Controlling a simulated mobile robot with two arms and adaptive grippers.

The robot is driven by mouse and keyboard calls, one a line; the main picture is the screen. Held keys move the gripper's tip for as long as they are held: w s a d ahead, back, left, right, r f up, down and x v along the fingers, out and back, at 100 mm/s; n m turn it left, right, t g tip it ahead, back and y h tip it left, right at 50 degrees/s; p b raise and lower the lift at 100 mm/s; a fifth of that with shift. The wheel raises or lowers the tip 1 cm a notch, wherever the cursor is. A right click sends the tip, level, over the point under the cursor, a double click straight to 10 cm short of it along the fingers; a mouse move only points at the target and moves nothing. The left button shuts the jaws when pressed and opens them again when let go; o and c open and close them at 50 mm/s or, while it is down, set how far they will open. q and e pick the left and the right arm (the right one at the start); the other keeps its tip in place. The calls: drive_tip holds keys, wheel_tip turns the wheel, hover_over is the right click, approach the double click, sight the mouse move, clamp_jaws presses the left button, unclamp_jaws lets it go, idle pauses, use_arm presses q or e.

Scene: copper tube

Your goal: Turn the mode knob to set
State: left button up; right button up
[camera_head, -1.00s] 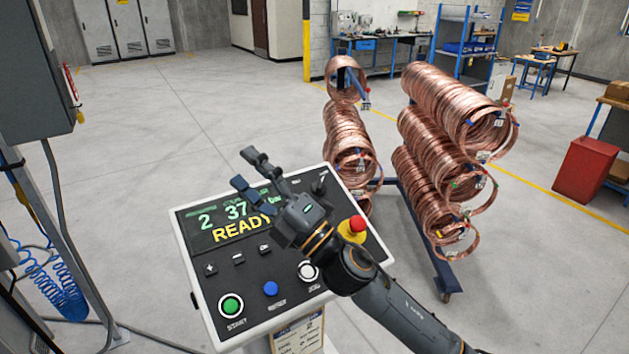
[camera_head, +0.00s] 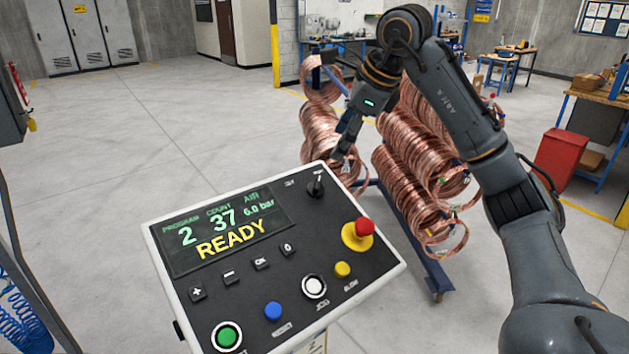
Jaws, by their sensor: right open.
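The control panel (camera_head: 375,273) is a tilted black face with a white frame. A black rotary knob (camera_head: 316,187) sits near its top right corner, with a light pointer mark; it looks like the mode knob. Its small labels are too small to read. The panel display (camera_head: 225,230) shows program 2, count 37, air 6.0 bar and READY. My right gripper (camera_head: 331,106) is open and empty, its fingers spread wide. In the picture it is above and slightly right of the knob, apart from it. My left gripper is not in view.
A red emergency stop (camera_head: 364,228) on a yellow base sits just below the knob, right side. Below are yellow, white, blue and green buttons (camera_head: 227,335). Copper coils (camera_head: 415,160) on a blue rack stand behind the panel. The floor to the left is clear.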

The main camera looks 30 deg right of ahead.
sight(318, 182)
drive_tip(key=p+x, duration=0.3)
drive_tip(key=x, duration=1)
drive_tip(key=shift+d+f, duration=0.15)
drive_tip(key=shift+f, duration=0.1)
drive_tip(key=c, duration=1.2)
drive_tip(key=shift+o, duration=0.2)
